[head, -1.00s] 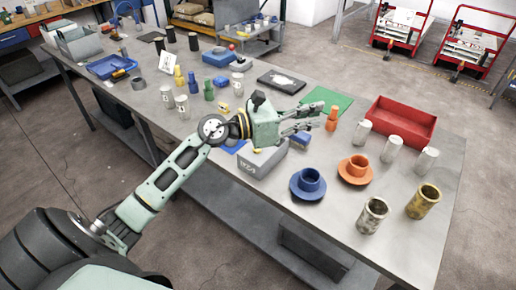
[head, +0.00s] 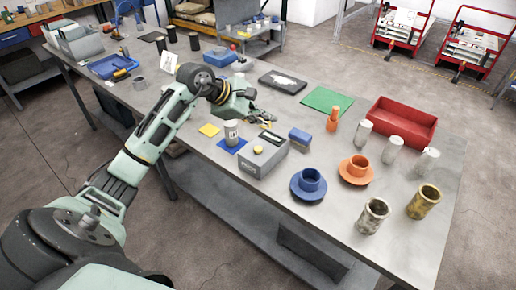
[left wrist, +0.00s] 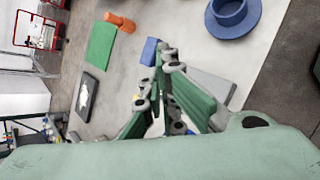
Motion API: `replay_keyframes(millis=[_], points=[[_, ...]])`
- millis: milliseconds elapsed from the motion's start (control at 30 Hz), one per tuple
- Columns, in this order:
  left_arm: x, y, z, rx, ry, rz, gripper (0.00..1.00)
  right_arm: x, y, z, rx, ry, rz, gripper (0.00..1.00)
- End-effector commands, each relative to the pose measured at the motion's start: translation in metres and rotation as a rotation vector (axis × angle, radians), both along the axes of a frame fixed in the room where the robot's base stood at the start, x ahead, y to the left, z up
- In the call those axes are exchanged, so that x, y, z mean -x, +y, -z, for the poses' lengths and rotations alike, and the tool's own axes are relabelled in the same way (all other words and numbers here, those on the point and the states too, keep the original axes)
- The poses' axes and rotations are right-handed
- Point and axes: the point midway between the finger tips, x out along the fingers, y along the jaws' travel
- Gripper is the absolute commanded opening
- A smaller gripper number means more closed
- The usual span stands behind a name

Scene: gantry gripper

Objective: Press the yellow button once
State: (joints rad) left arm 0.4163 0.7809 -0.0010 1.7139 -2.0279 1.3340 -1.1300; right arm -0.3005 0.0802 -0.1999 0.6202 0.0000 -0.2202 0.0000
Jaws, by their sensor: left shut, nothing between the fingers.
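My left gripper (head: 264,114) is shut and empty, above the middle of the table. In the left wrist view its fingers (left wrist: 165,55) come together at the tips. A flat yellow square (head: 209,130) lies on the table, below and left of the gripper in the head view. I cannot tell whether it is a button.
A grey can (head: 231,133) stands on a blue square beside the box. A blue block (head: 299,137), an orange figure (head: 333,119), a blue cup on a saucer (head: 308,184) and a red tray (head: 401,121) are to the right. A green sheet (head: 327,100) lies flat behind.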

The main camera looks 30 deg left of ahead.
Motion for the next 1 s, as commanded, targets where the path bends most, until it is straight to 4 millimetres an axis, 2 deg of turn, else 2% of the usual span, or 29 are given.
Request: replay_keyframes(millis=[267,600,700,1000], points=[[0.0,-0.001,0.019,0.004,0.002,0.0,0.0,0.0,0.0,0.007,0.0,0.0,0.0,0.4],[0.0,-0.002,0.066,0.005,0.002,0.0,0.0,0.0,0.0,0.025,0.0,0.0,0.0,0.4],[0.0,0.0,0.081,0.0,-0.001,-0.001,0.0,0.0,0.0,0.042,0.0,0.0,0.0,0.4],[0.0,0.0,0.088,0.001,0.0,0.0,0.0,0.0,0.0,0.049,0.0,0.0,0.0,0.4]])
